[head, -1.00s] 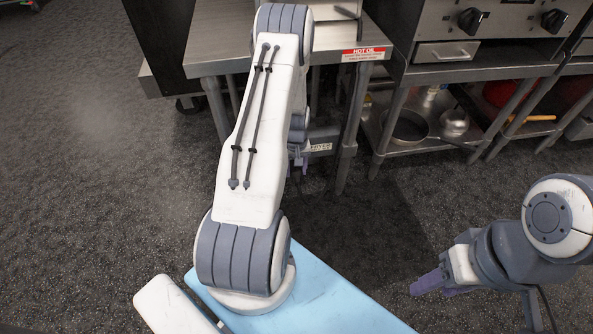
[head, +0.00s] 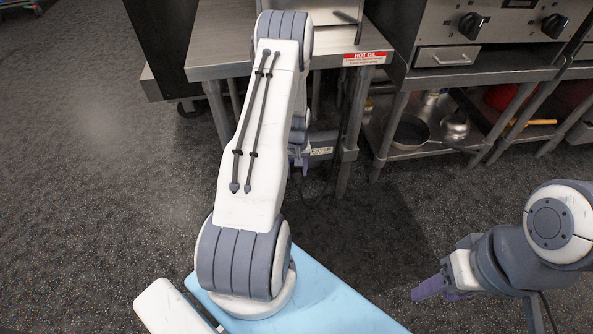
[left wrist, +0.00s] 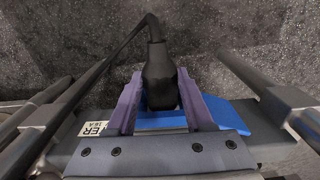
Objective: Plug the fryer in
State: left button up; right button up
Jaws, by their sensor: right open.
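A black plug (left wrist: 160,82) with a thick black cable is between the purple fingers of my left gripper (left wrist: 160,92) in the left wrist view. The fingers appear closed against its sides. A blue part (left wrist: 236,113) lies behind and below the plug; whether the plug sits in it cannot be told. A grey box bears a partly hidden white label (left wrist: 93,128) ending in "ER"; the label also shows under the steel table in the head view (head: 322,151). In the head view my left arm hides most of this area. My right gripper (head: 430,288) is open and empty, above the floor.
A steel table (head: 215,62) with a red "HOT OIL" sign (head: 365,58) stands over the box, its legs close by. To the right, a cooker (head: 440,40) stands above a shelf with a pan (head: 410,132). The dark floor in front is clear.

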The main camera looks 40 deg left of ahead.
pick_arm(q)
jog(key=o, duration=0.5)
jog(key=shift+c, duration=0.2)
jog(key=shift+r, duration=0.15)
